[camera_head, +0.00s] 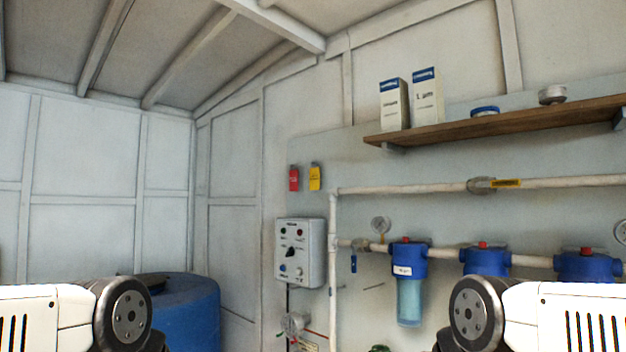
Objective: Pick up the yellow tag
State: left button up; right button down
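The yellow tag (315,178) hangs on the grey wall panel, above the control box and left of the upper white pipe. A red tag (293,179) hangs just to its left, a small gap apart. Parts of both my arms show at the lower left and lower right edges, well below and to the sides of the tags. Neither gripper's fingers are in the picture. Nothing is seen touching the yellow tag.
A grey control box (300,253) with knobs is below the tags. Blue filter housings (409,262) hang from a lower white pipe at right. A wooden shelf (500,120) with two boxes juts out above. A blue barrel (190,312) stands lower left.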

aim_at(314, 172)
jog(key=j+z, duration=0.4)
jog(key=j, duration=0.4)
jog(key=k+j+z, duration=0.1)
jog(key=j+z, duration=0.35)
jog(key=j, duration=0.35)
jog(key=i+j+z, duration=0.1)
jog(key=j+z, duration=0.15)
jog(key=j, duration=0.15)
jog(key=i+j+z, duration=0.2)
jog(key=j, duration=0.25)
jog(key=j+z, duration=0.25)
jog(key=j, duration=0.15)
